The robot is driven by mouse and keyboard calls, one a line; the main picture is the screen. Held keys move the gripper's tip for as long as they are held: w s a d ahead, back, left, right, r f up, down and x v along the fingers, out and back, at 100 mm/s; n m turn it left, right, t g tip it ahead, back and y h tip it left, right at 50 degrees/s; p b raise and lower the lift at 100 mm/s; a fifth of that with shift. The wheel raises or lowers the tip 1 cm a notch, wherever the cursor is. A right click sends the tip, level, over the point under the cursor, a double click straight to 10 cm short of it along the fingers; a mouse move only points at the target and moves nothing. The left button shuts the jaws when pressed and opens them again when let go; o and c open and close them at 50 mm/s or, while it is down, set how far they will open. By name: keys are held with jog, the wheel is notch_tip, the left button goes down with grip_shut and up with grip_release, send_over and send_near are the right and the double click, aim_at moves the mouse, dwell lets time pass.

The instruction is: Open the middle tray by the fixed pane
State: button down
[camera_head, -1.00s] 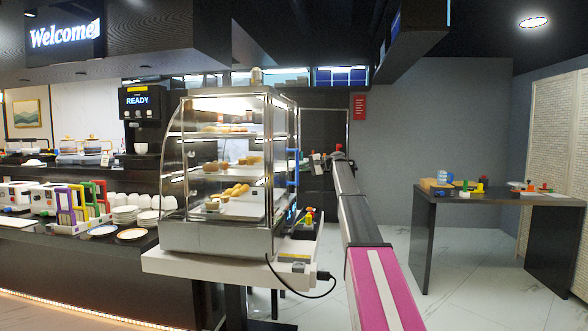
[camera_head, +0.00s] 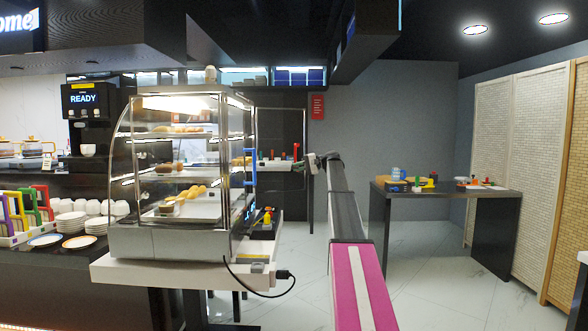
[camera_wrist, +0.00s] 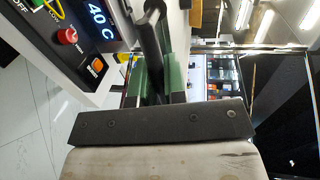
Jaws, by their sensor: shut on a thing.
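The glass display case (camera_head: 172,244) stands left of centre in the head view, with several lit tiers of food. A middle tray (camera_head: 190,180) carries pastries behind the curved glass. A blue upright handle (camera_head: 250,165) shows at the case's right rear edge. My gripper (camera_head: 318,161) is right of the case at about mid height. In the wrist view my gripper (camera_wrist: 158,82), with green finger pads, is shut on a dark upright bar (camera_wrist: 150,40). The wrist picture does not show clearly what the bar belongs to. The case's rear opening is hidden in the head view.
A control panel with a 40 C display (camera_wrist: 97,14) and a red knob (camera_wrist: 67,36) is close to my gripper. A black cable (camera_head: 240,280) hangs from the case's stand.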

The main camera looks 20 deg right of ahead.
jog(key=c, duration=1.2)
grip_release()
jog(key=shift+d, duration=0.15)
jog(key=v, duration=1)
jog(key=shift+s+d, duration=0.15)
jog(key=shift+d, duration=0.1)
